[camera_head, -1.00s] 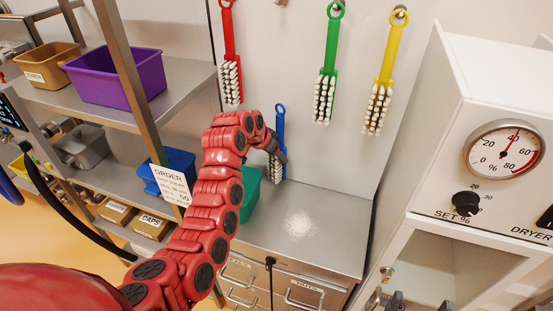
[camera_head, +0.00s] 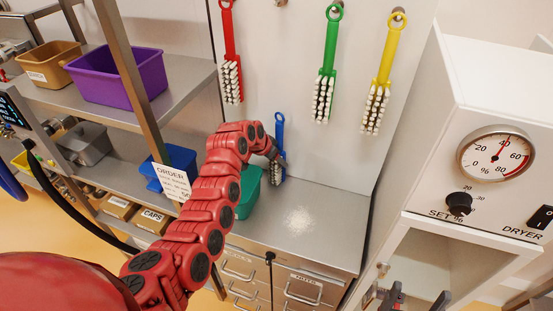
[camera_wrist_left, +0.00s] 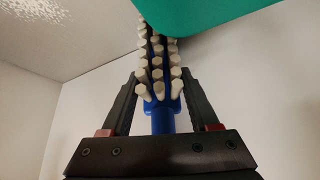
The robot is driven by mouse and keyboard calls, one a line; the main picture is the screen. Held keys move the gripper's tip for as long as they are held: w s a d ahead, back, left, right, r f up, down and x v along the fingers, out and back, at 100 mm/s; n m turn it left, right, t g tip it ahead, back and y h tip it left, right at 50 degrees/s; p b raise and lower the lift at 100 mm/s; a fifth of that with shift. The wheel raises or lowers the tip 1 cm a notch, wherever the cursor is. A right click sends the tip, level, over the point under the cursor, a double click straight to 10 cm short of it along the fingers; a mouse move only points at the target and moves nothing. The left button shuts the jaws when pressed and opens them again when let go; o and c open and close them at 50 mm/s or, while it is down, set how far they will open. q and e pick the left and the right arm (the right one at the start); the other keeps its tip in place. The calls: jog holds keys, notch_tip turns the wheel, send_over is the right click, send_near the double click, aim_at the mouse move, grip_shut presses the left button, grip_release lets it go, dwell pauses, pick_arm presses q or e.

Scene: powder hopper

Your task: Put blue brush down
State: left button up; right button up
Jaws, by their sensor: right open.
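The blue brush (camera_head: 280,138) is upright, ring end up, in front of the back wall and just above or on the rear of the steel worktop (camera_head: 330,225); I cannot tell if it touches. My left gripper (camera_head: 279,157) has its fingers around the brush. In the left wrist view the blue brush (camera_wrist_left: 160,110) lies between the two dark fingers (camera_wrist_left: 160,75), its pale bristles toward the tips; finger contact is hard to see there. My right gripper (camera_head: 415,300) is open and empty at the bottom right, partly cut off, in front of the dryer.
A green bin (camera_head: 248,190) stands close left of the brush. White powder (camera_head: 298,219) lies on the worktop. Red (camera_head: 231,80), green (camera_head: 325,85) and yellow (camera_head: 380,90) brushes hang above. The dryer (camera_head: 480,120) stands at right. Shelves with bins are at left.

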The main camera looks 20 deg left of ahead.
pick_arm(q)
jog(key=shift+o, duration=1.3)
jog(key=shift+r, duration=0.15)
jog(key=shift+s+a+r, duration=0.1)
jog(key=shift+r, duration=0.2)
jog(key=b+v, duration=0.3)
jog(key=v, duration=0.8)
jog(key=shift+s+r, duration=0.15)
jog(key=shift+r, duration=0.05)
jog(key=shift+a+f, duration=0.1)
